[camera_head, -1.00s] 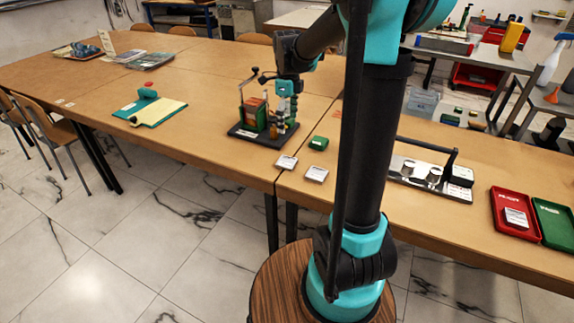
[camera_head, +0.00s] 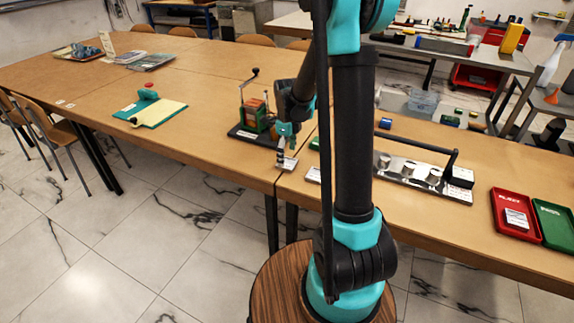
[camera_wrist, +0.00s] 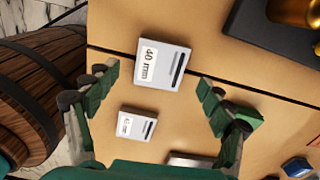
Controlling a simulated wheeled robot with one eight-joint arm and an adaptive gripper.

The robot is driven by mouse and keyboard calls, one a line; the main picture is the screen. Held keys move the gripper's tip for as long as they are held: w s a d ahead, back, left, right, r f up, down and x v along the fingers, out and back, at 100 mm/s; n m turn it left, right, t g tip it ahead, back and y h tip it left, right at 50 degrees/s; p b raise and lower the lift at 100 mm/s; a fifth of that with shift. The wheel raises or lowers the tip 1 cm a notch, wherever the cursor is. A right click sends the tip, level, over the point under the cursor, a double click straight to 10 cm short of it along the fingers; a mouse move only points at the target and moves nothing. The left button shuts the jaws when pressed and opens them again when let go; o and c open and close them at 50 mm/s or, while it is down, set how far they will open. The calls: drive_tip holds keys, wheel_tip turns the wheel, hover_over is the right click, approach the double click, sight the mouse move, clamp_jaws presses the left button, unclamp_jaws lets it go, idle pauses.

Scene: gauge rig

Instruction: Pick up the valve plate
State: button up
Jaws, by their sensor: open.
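Two small light-grey plates lie flat on the wooden table; I cannot tell which one the task calls the valve plate. One, labelled 40 mm (camera_wrist: 160,65), has a dark slot and lies ahead between my fingertips in the wrist view; it seems to be the plate (camera_head: 288,164) just below my gripper in the head view. The second plate (camera_wrist: 136,124) lies nearer the gripper's base in the wrist view, and also shows beside my arm in the head view (camera_head: 313,175). My gripper (camera_wrist: 157,80) is open and empty, its fingers spread to either side, apart from both plates.
A black-based rig with a crank (camera_head: 249,112) stands close behind my gripper. A green block (camera_wrist: 248,116) lies by the right finger. A handled fixture (camera_head: 432,172), a red tray (camera_head: 501,211) holding a plate, and a green tray (camera_head: 557,226) stand to the right.

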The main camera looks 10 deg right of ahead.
sight(287, 164)
drive_tip(key=shift+f, duration=1.4)
drive_tip(key=c, duration=1.4)
drive_tip(key=shift+o, duration=0.2)
drive_tip(key=shift+r, duration=0.1)
